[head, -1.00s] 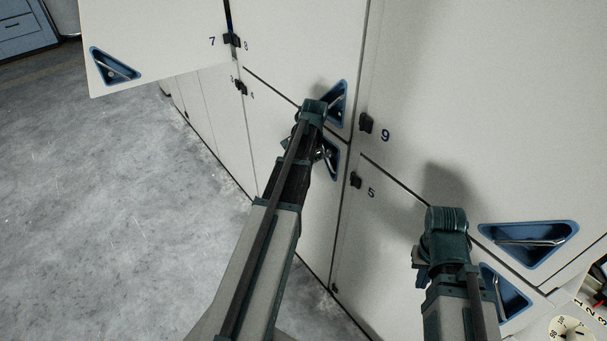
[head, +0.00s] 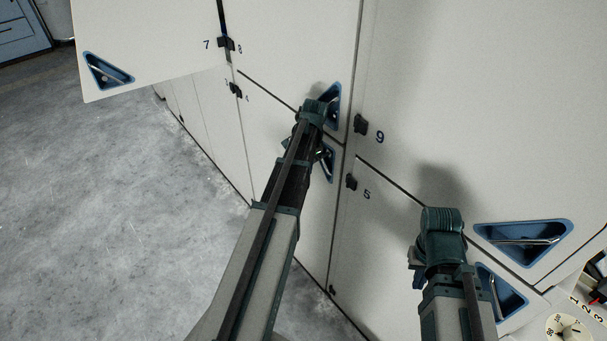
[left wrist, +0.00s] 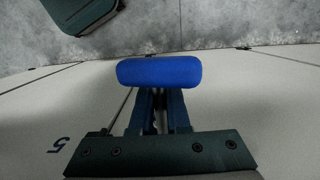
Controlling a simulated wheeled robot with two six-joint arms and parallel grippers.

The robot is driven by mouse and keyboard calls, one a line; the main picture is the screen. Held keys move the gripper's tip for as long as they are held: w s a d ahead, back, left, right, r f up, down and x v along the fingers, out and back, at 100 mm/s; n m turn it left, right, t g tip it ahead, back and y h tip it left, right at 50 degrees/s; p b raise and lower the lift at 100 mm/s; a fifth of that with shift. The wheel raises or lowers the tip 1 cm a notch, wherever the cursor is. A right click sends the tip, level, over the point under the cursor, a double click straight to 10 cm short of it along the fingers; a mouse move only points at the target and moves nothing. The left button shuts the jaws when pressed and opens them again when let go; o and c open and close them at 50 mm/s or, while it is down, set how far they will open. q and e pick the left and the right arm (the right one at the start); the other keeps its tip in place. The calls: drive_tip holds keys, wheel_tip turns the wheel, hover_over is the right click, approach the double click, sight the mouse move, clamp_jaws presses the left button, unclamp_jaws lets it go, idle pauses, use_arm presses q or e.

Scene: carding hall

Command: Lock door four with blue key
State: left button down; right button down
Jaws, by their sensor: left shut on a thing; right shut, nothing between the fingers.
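Door four (head: 285,150) is the pale lower door marked 4, and it looks closed. Its blue triangular recess (head: 328,160) with a handle is partly hidden by my left arm. My left gripper (head: 320,153) is at this recess; its tips are mostly hidden in the head view. In the left wrist view, my left gripper (left wrist: 158,100) is shut on the blue key (left wrist: 160,71), whose rounded blue head shows across the fingers. Whether the key touches a lock is hidden. My right gripper (head: 415,262) is shut and empty in front of door five.
Door seven (head: 150,40) stands open at upper left. Doors eight (head: 290,40), nine (head: 450,100) and five (head: 375,240) look closed around door four. A dial (head: 568,328) is at lower right. The grey floor (head: 100,210) at left is clear.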

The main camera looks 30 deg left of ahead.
use_arm(q)
drive_tip(key=shift+w, duration=0.1)
idle(0.3)
drive_tip(key=shift+d+g+h, duration=0.3)
drive_tip(key=shift+g+h, duration=0.2)
drive_tip(key=shift+h, duration=0.6)
drive_tip(key=shift+s+d+r+g+h+b, duration=0.15)
drive_tip(key=shift+g+h+b, duration=0.1)
drive_tip(key=shift+h+b, duration=0.25)
drive_tip(key=shift+s+d+f+g+h+b, duration=0.1)
drive_tip(key=shift+g+h+b, duration=0.2)
drive_tip(key=shift+h, duration=0.3)
drive_tip(key=shift+r, duration=0.1)
